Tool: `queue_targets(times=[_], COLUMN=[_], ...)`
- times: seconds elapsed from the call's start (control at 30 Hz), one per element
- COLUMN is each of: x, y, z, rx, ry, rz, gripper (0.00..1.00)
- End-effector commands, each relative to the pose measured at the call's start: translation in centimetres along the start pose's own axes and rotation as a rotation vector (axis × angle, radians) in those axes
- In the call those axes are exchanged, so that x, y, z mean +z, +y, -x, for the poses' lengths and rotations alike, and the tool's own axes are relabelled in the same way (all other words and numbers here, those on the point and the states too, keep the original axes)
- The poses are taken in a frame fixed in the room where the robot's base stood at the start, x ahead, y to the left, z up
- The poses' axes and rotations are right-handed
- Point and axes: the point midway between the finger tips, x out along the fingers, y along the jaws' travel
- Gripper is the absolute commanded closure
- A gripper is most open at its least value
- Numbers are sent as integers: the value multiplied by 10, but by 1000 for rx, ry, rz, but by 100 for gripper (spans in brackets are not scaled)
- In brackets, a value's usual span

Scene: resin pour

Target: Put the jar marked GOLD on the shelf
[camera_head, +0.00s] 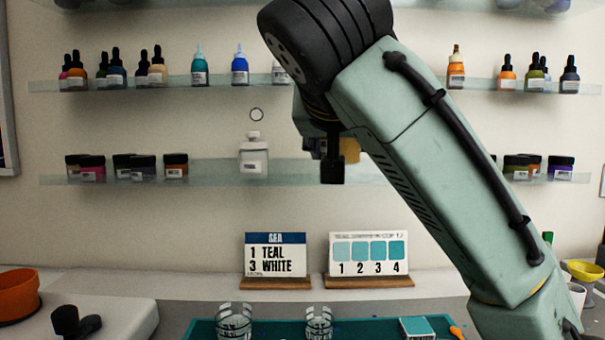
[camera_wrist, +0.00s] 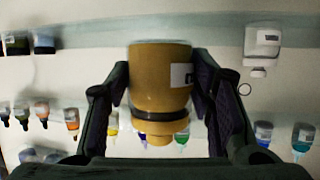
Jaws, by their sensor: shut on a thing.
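My gripper (camera_wrist: 162,78) is shut around a gold-yellow jar (camera_wrist: 155,80), with one finger on each side. The wrist view is upside down, so the jar's base is at the top and its narrow neck below. A white label with a partly visible dark letter is at the jar's right edge; the word cannot be read. In the head view the jar (camera_head: 320,150) is mostly hidden behind my dark gripper and arm, at the lower glass shelf (camera_head: 215,172). I cannot tell whether its base touches the shelf.
A white jar (camera_head: 253,162) stands on the lower shelf to the left of the gold jar. Small dark-lidded jars (camera_head: 130,167) stand farther left, others (camera_head: 535,167) right. The upper shelf (camera_head: 120,85) holds several dropper bottles. Sign cards (camera_head: 275,254) stand on the counter below.

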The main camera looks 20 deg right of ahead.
Motion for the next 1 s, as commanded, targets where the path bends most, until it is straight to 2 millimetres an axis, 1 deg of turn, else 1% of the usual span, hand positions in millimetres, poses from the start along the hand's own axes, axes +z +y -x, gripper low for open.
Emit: queue_targets(times=[0.07, 0.17, 0.4, 0.5, 0.6, 0.7, 0.8, 0.87, 1.0], x=[-6, -14, -32, -39, -43, -44, -42, -36, -15], y=[-3, -12, -31, -39, -46, -50, -51, -50, -50], z=[-10, -30, -88, -111, -128, -138, -143, -146, -154], rx=[-2, -4, 4, 4, 3, 1, 2, 3, 4], ry=[-3, -6, -3, -2, -2, 0, 0, 1, 1], rz=[-3, -3, -1, 0, -1, -1, -1, 0, 1], gripper=[91, 91, 91, 91, 91, 91, 91, 91, 91])
